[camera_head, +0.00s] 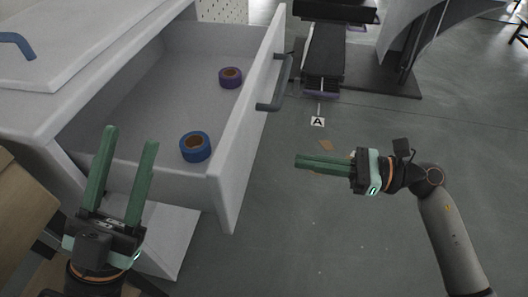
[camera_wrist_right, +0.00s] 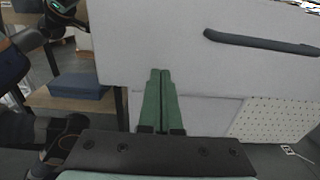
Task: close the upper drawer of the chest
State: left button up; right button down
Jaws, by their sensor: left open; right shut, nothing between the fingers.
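The white chest (camera_head: 75,50) stands at the left in the head view. Its upper drawer (camera_head: 245,130) is pulled well out, with the front panel facing right. The drawer's blue-grey handle (camera_head: 276,92) also shows in the right wrist view (camera_wrist_right: 260,42). My left gripper (camera_head: 130,135) is open and empty, over the drawer's near side in the picture. My right gripper (camera_head: 297,161) is shut and empty, to the right of the drawer front. A gap of floor shows between them in the head view. In the right wrist view the shut fingers (camera_wrist_right: 160,72) overlap the panel's lower edge.
A blue tape roll (camera_head: 196,146) and a purple tape roll (camera_head: 230,77) lie inside the drawer. A floor sign "A" (camera_head: 318,122) lies right of the drawer. The grey floor there is mostly clear.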

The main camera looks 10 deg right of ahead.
aim_at(248, 153)
pick_arm(q)
jog(key=shift+f+b, duration=0.35)
jog(key=shift+f, duration=0.15)
pick_arm(e)
jog(key=x, duration=0.8)
jog(key=shift+w+a+f, duration=0.1)
jog(key=shift+w+a, duration=0.05)
jog(key=shift+a, duration=0.2)
